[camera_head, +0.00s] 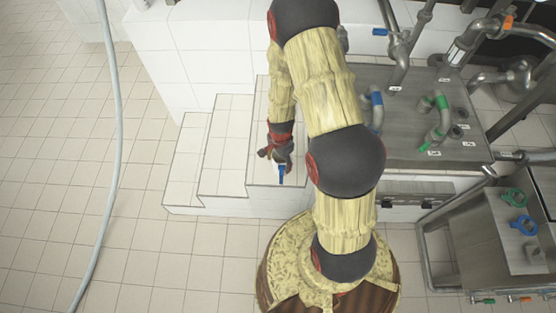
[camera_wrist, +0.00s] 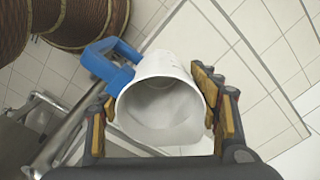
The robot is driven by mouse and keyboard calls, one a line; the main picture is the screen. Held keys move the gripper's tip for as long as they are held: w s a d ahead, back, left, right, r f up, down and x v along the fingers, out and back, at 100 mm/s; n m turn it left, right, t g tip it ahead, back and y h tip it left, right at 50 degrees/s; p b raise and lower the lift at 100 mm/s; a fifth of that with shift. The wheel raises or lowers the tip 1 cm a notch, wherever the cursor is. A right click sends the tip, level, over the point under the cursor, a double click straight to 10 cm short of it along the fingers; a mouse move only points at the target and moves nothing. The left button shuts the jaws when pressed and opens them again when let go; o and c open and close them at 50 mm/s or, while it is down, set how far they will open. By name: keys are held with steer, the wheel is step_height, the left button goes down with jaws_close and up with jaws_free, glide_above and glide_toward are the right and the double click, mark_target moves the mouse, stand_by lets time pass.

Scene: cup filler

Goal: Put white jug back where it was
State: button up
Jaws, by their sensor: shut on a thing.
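A white jug (camera_wrist: 165,72) with a blue handle (camera_wrist: 107,64) sits between the fingers of my gripper (camera_wrist: 160,118) in the wrist view. My gripper is shut on the jug's sides. I look into its open mouth, and the inside looks white and empty. In the head view my gripper (camera_head: 279,160) is over the tiled steps, with a bit of the blue handle (camera_head: 281,179) showing below it. Most of the jug is hidden there by my gripper. I cannot tell whether the jug touches the step.
White tiled steps (camera_head: 223,150) rise at the left of my arm. A steel panel with pipes and green and blue valves (camera_head: 437,120) stands to the right. A pale hose (camera_head: 115,130) hangs at the left. The tiled floor (camera_head: 50,150) at the left is otherwise clear.

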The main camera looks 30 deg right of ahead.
steer(key=w+d+f+b, duration=0.1)
steer(key=w+f, duration=0.1)
steer(key=f, duration=0.1)
steer(key=w+d+f+b, duration=0.1)
steer(key=w+f, duration=0.1)
steer(key=f, duration=0.1)
steer(key=w+f+b, duration=0.1)
steer(key=w+f, duration=0.1)
steer(key=f, duration=0.2)
steer(key=shift+w+d, duration=0.15)
steer(key=shift+d, duration=0.25)
steer(key=shift+r, duration=0.1)
steer(key=o, duration=0.9)
steer(key=shift+c, duration=0.2)
steer(key=o, duration=0.5)
steer(key=shift+c, duration=0.2)
